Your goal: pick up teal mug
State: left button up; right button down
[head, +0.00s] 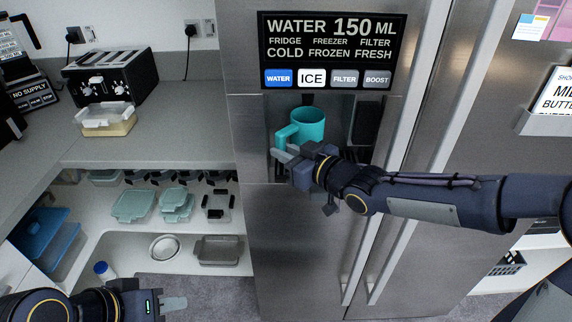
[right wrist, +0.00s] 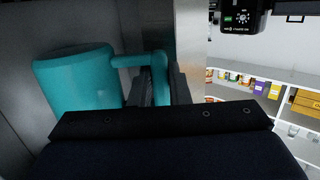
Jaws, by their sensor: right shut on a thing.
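The teal mug (head: 309,124) stands upright in the dispenser recess of the fridge (head: 285,215), under the display panel. My right gripper (head: 284,152) reaches in from the right, just below and in front of the mug, at the handle on its left side. In the right wrist view the mug (right wrist: 75,85) is at the left, and its handle (right wrist: 158,75) sits between the fingers (right wrist: 160,90), which are shut on it. My left gripper (head: 172,304) is low at the bottom left, away from the mug; only part of it shows.
The display panel (head: 332,50) is above the recess. Long vertical handles (head: 420,120) run down the fridge doors at the right. A toaster (head: 110,75) and a lidded container (head: 105,119) stand on the counter at left. Shelves below hold several containers (head: 133,205).

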notch_tip(320, 180, up, 2)
jog(key=shift+r, duration=0.1)
jog(key=s+b, duration=0.3)
jog(key=s, duration=1.6)
jog(key=shift+s+f+b, duration=0.2)
jog(key=shift+s+b, duration=0.1)
jog(key=shift+s, duration=0.05)
jog(key=shift+d, duration=0.1)
